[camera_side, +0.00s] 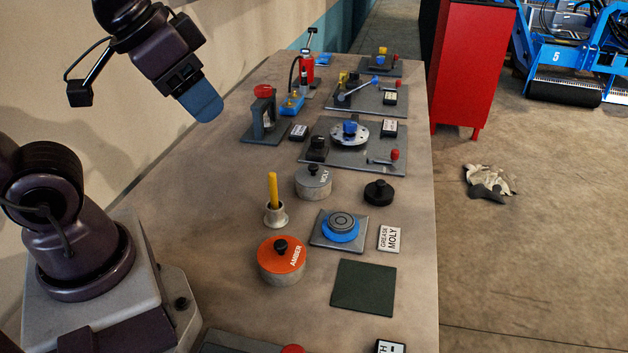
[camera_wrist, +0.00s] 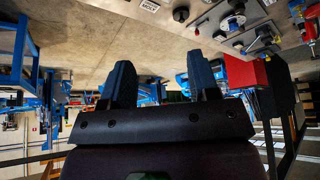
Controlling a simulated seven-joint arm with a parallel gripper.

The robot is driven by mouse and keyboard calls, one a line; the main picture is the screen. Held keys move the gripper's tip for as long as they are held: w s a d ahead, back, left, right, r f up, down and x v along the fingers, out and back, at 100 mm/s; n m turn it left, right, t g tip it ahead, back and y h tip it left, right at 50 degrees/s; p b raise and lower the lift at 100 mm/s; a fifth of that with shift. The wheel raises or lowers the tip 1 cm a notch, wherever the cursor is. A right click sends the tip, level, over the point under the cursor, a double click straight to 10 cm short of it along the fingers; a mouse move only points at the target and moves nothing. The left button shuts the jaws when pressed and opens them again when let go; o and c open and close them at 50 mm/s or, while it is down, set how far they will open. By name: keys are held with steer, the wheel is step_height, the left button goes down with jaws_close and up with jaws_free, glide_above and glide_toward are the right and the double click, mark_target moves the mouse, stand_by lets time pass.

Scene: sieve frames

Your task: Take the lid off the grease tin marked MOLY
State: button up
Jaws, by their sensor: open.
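The grey grease tin (camera_side: 313,188) marked MOLY stands on the bench in the side view. Its grey lid (camera_side: 314,176) with a black knob sits on top of it. An orange-lidded tin (camera_side: 282,261) marked AMBER stands nearer the camera, also lidded with a black knob. A white sign (camera_side: 389,238) reading GREASE MOLY lies to the right. My gripper (camera_side: 208,112) is raised at the upper left, well apart from the tins. In the wrist view its two fingers (camera_wrist: 163,85) are spread with nothing between them.
A yellow-handled brush or stick (camera_side: 273,195) stands upright in a small cup between the tins. A blue round piece on a plate (camera_side: 340,226), a black knobbed disc (camera_side: 379,191) and a bare dark green pad (camera_side: 363,287) lie nearby. Fixtures (camera_side: 349,133) crowd the far bench.

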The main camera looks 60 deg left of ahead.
steer(key=shift+w+f+g, duration=0.55)
steer(key=shift+f+g, duration=0.15)
steer(key=shift+f, duration=0.3)
steer(key=n+g, duration=0.4)
steer(key=n, duration=1.4)
glide_above(313, 166)
step_height(313, 166, down, 16)
step_height(313, 166, down, 12)
steer(key=shift+f, duration=0.15)
steer(key=c, duration=1)
